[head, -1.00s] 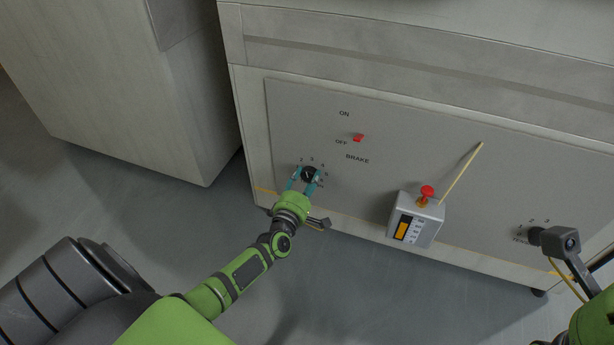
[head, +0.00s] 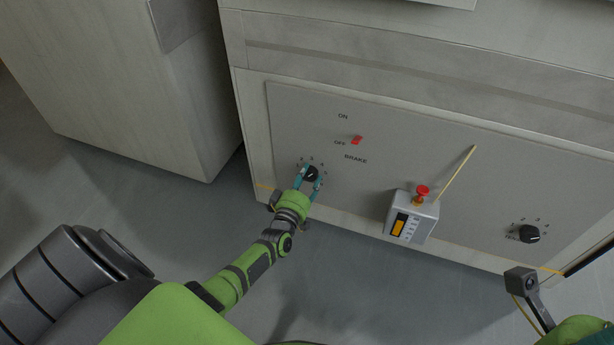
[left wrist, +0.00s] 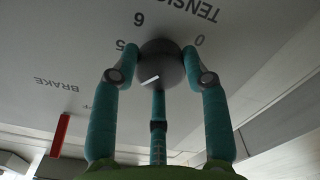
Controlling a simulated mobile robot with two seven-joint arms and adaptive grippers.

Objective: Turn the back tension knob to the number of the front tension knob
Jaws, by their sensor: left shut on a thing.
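One black tension knob (head: 311,174) is at the left of the grey panel, with a ring of numbers. My left gripper (head: 309,178) is shut around it. In the left wrist view this knob (left wrist: 161,64) sits between teal fingers; its white mark points lower left, past the 5, and some numbers are hidden. The word TENSION and the numbers 5, 6 and 0 show there. A second black tension knob (head: 530,234) is at the panel's right, uncovered, its white mark towards the right. I cannot read which knob is front or back. My right gripper is out of view.
A red brake switch (head: 356,140) is above the held knob. A grey box (head: 411,217) with a red button stands out from the panel between the knobs, with a thin yellowish rod (head: 455,173) beside it. A pale cabinet (head: 130,90) stands left.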

